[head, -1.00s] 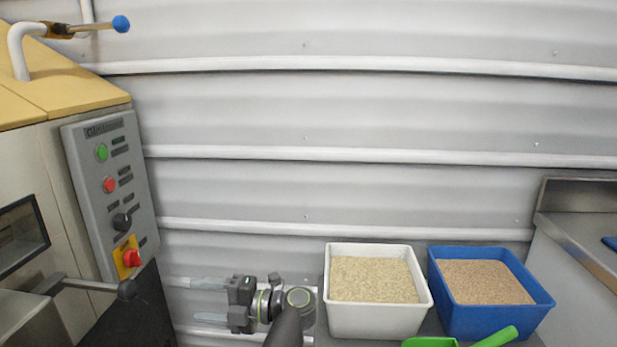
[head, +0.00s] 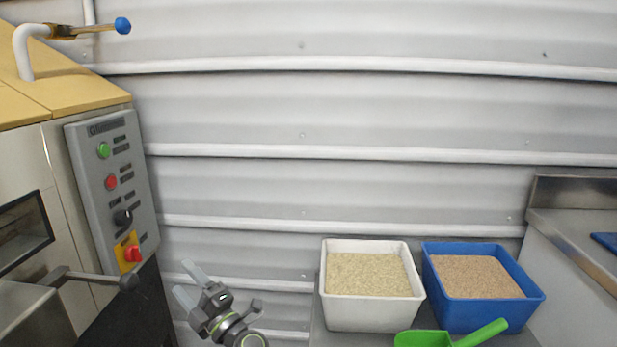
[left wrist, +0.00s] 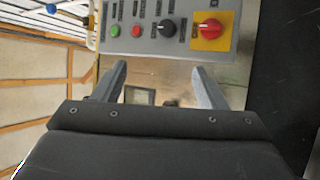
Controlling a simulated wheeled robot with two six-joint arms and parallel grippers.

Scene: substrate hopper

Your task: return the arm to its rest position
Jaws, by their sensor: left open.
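My left gripper (head: 186,283) is open and empty in the lower left of the head view, its two fingers pointing up and left. It hangs clear between the machine and the white bin. In the left wrist view my two fingers (left wrist: 158,82) stand apart with nothing between them, and the machine's control panel (left wrist: 165,28) lies beyond them. My right gripper is not in view.
A white bin (head: 370,314) and a blue bin (head: 485,316) of granules stand right, with a green scoop (head: 425,339) in front. A steel counter (head: 572,230) is far right.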

